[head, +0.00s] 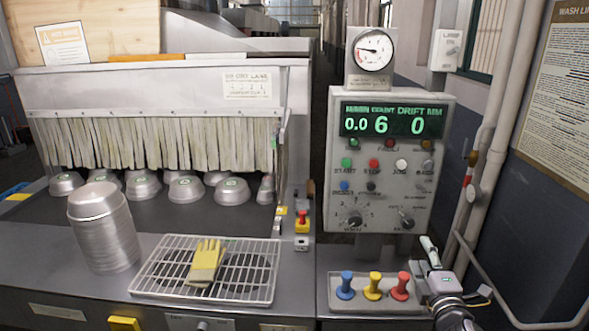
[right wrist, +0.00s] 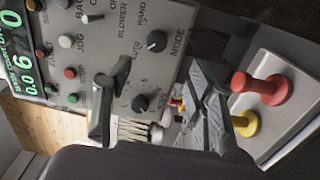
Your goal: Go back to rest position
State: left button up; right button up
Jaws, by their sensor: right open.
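My right gripper (head: 434,262) is at the lower right of the head view, just right of the coloured knobs and in front of the control panel's lower right corner. In the right wrist view its two fingers (right wrist: 160,105) stand wide apart with nothing between them, so it is open and empty. The control panel (head: 384,205) stands behind it; its display reads 0.0, 6 and 0. Beside the gripper are a red knob (head: 400,287), a yellow knob (head: 373,287) and a blue knob (head: 346,286). My left gripper is not in view.
A wire rack (head: 150,277) with yellow gloves (head: 206,263) lies on the counter. A stack of metal pans (head: 104,230) stands left of it. Several upturned pans (head: 185,190) sit before a strip curtain (head: 150,143). Pipes (head: 484,180) run along the right wall.

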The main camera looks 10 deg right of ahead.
jog(key=s+a+f+m+g, duration=0.3)
jog(key=s+a+f+m, duration=0.1)
jog(key=s+f, duration=0.25)
jog(key=s+a+f+m+g, duration=0.3)
jog(key=s+a+f+m, duration=0.15)
jog(key=f, duration=0.25)
jog(key=s+a+f+m+g+y, duration=0.2)
jog(key=s+a+f+g, duration=0.15)
jog(key=s+a, duration=0.45)
jog(key=s+a+f+m+g+y, duration=0.2)
jog(key=s+a+m+g+y, duration=0.15)
jog(key=s, duration=0.85)
notch_tip(320, 180, down, 28)
jog(key=s+n+g+b, duration=0.1)
jog(key=g+b, duration=0.1)
jog(key=s+d+f+g+h+b, duration=0.1)
jog(key=s+d+f+b, duration=0.1)
jog(key=s+f, duration=1.5)
jog(key=shift+s+d+f, duration=0.3)
jog(key=shift+d+f, duration=0.3)
jog(key=shift+f, duration=0.35)
